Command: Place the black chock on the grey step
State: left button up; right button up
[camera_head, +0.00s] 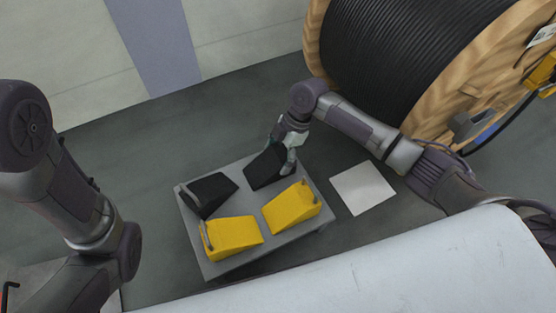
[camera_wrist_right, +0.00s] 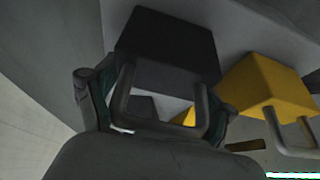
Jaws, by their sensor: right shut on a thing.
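A black chock (camera_head: 265,168) is at the far right corner of a low grey platform (camera_head: 264,263); I cannot tell whether it touches the platform. My right gripper (camera_head: 288,152) is at its right end, shut on its handle. In the right wrist view, the gripper (camera_wrist_right: 155,100) has the grey handle between its fingers, with the black chock (camera_wrist_right: 168,42) beyond. A second black chock (camera_head: 208,194) sits on the platform's left side. I cannot tell whether the platform or the pale square plate (camera_head: 362,187) is the grey step. My left gripper is out of view.
Two yellow chocks with handles, one front left (camera_head: 231,238) and one right (camera_head: 291,206), share the platform. A large wooden cable reel (camera_head: 323,30) stands at the back right. The pale plate is bare, with open floor around it.

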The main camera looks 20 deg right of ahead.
jog(key=shift+r, duration=0.15)
jog(key=o, duration=1.4)
